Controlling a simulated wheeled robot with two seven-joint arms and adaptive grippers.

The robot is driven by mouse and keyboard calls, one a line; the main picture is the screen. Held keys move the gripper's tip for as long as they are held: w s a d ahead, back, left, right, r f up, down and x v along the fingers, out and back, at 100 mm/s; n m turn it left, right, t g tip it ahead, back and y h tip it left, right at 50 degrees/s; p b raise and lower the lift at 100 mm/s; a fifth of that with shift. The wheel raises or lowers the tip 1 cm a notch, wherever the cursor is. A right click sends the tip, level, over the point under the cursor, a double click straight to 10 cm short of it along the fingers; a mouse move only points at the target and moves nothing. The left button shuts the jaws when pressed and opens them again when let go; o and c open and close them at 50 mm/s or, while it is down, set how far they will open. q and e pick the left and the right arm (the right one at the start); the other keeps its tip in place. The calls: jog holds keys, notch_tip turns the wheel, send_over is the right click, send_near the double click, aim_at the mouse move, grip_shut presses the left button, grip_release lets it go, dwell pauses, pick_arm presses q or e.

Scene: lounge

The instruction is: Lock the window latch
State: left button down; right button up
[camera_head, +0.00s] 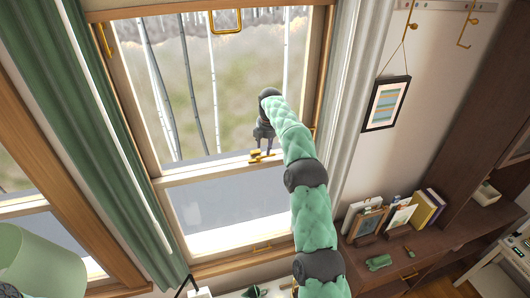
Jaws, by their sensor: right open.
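The window (205,182) has a wooden frame, with a horizontal rail across its middle. The small golden latch (257,157) sits on that rail, just left of my right arm. My right gripper (266,149) is dark grey and open, and points down at the rail just above the latch. The picture is too small to tell whether its fingers touch the latch. The latch's exact position is hard to make out, and the gripper covers part of it. My left gripper is not in view.
Green curtains (110,130) hang at the left and a pale curtain (352,90) at the right. A framed picture (386,104) hangs on the right wall. A brown desk (440,238) with books and frames stands at the lower right. A green lampshade (42,258) is at the lower left.

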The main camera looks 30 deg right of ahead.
aim_at(266, 156)
jog(key=f, duration=0.1)
jog(key=w+f, duration=0.1)
jog(key=shift+f, duration=0.35)
jog(key=shift+s+d+f+p, duration=0.1)
jog(key=shift+s+f+p, duration=0.25)
jog(key=shift+f, duration=0.4)
jog(key=shift+w+f, duration=0.25)
jog(key=shift+w, duration=0.1)
jog(key=shift+s+r, duration=0.1)
grip_shut()
